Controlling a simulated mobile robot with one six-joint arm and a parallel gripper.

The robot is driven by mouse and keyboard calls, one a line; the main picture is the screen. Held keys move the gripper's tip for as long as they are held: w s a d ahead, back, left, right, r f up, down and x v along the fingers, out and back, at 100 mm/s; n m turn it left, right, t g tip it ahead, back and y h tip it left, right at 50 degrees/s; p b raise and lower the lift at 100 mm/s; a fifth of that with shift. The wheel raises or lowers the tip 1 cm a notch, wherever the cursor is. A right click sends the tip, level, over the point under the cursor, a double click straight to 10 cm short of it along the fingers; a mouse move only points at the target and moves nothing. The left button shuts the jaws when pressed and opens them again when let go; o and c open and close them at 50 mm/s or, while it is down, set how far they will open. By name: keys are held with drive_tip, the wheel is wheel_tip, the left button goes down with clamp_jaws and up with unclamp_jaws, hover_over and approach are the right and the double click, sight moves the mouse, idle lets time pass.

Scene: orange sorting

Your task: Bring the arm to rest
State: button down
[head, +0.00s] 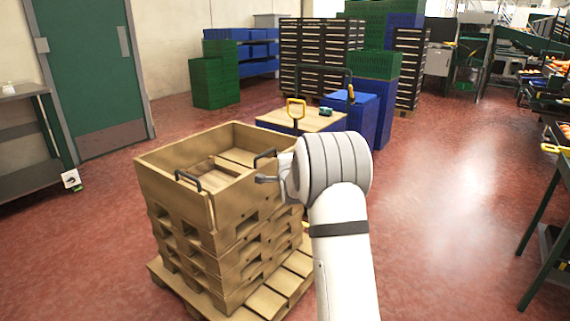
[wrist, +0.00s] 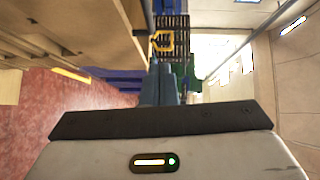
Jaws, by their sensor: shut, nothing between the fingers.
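My arm (head: 340,235) rises from the bottom of the head view and bends at a grey-ringed joint. My gripper (head: 262,179) points left, beside the right side of a stack of tan wooden crates (head: 225,240). In the wrist view my gripper (wrist: 160,75) shows its fingers together with nothing between them. I cannot tell whether it touches the crate's rim. Part of the stack is hidden behind my arm.
The crates stand on a wooden pallet (head: 272,300). Blue crates (head: 372,105) stand behind. Red floor is clear to the right, up to a dark-legged bench (head: 545,235).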

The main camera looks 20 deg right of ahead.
drive_tip(key=s+a+r+n+g+y+p, duration=0.1)
drive_tip(key=s+a+r+n+g+p, duration=0.3)
drive_tip(key=s+r+p, duration=0.5)
drive_tip(key=s+a+r+n+g+y+p, duration=0.15)
drive_tip(key=s+a+r+n+p, duration=0.4)
drive_tip(key=s, duration=0.55)
drive_tip(key=s+a+r+n+g+p, duration=0.2)
drive_tip(key=s+r+n+g+p, duration=0.1)
drive_tip(key=s, duration=0.6)
drive_tip(key=s+a+r+n+g+p, duration=0.2)
drive_tip(key=s+r+n+p, duration=0.1)
drive_tip(key=s, duration=0.7)
drive_tip(key=s+a+r+n+g+p, duration=0.2)
drive_tip(key=s+n+g+p, duration=0.1)
drive_tip(key=s, duration=0.7)
drive_tip(key=n+p, duration=0.1)
drive_tip(key=p, duration=0.1)
drive_tip(key=shift+s+a+r+g+y+p, duration=0.2)
drive_tip(key=shift+a+r+g+y+p, duration=0.15)
drive_tip(key=shift+a+r, duration=0.05)
